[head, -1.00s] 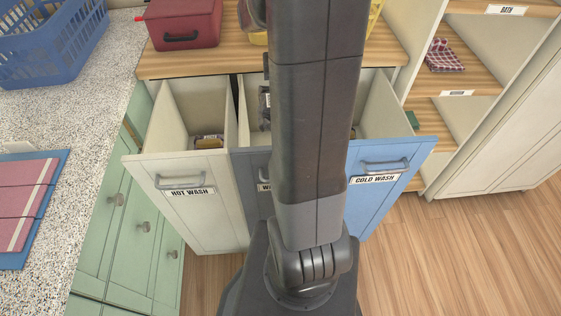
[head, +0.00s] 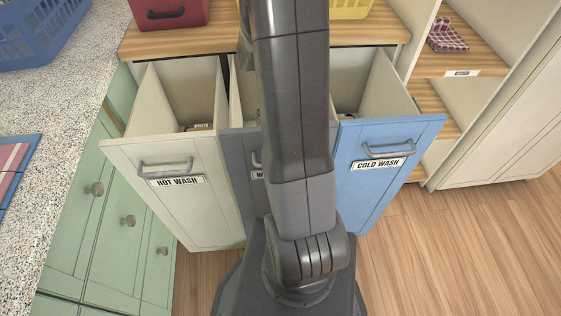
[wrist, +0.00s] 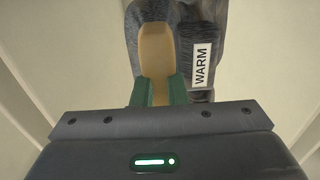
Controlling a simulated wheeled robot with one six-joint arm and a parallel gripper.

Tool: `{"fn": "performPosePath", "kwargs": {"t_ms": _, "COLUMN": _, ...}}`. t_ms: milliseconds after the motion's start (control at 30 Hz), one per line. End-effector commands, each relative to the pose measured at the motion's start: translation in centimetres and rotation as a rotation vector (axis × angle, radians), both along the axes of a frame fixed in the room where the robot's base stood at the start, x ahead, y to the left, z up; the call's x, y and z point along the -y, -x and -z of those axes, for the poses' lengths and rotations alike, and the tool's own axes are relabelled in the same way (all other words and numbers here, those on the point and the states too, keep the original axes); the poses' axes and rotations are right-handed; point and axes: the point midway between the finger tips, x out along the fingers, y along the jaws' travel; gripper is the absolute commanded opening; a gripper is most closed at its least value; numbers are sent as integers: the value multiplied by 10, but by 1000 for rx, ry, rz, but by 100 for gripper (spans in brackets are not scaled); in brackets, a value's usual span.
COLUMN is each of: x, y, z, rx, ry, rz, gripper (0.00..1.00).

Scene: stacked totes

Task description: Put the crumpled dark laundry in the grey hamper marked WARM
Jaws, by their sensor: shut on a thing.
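The grey hamper (head: 236,165) is pulled out between the white and blue ones. My arm covers most of it, and only a "W" of its label shows. The laundry shows behind and beside the finger, with a white tag reading WARM. Pale walls rise on both sides of it, like the inside of a hamper. My gripper and the laundry are hidden behind my arm in the head view.
The white HOT WASH hamper (head: 180,200) stands open at left and the blue COLD WASH hamper (head: 385,165) at right, each with something small inside. A wooden top (head: 190,42) behind holds a red box (head: 168,12) and a yellow container (head: 350,8). Shelves are at right.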

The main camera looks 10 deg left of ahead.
Motion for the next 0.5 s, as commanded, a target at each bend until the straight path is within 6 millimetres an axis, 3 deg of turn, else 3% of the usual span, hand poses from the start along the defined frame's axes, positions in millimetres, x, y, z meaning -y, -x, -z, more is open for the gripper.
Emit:
{"fn": "performPosePath", "kwargs": {"t_ms": 100, "x": 0, "y": 1, "z": 34, "rx": -5, "ry": 3, "rz": 0, "gripper": 0}}
{"fn": "performPosePath", "kwargs": {"t_ms": 500, "x": 1, "y": 1, "z": 129, "rx": -5, "ry": 2, "rz": 0, "gripper": 0}}
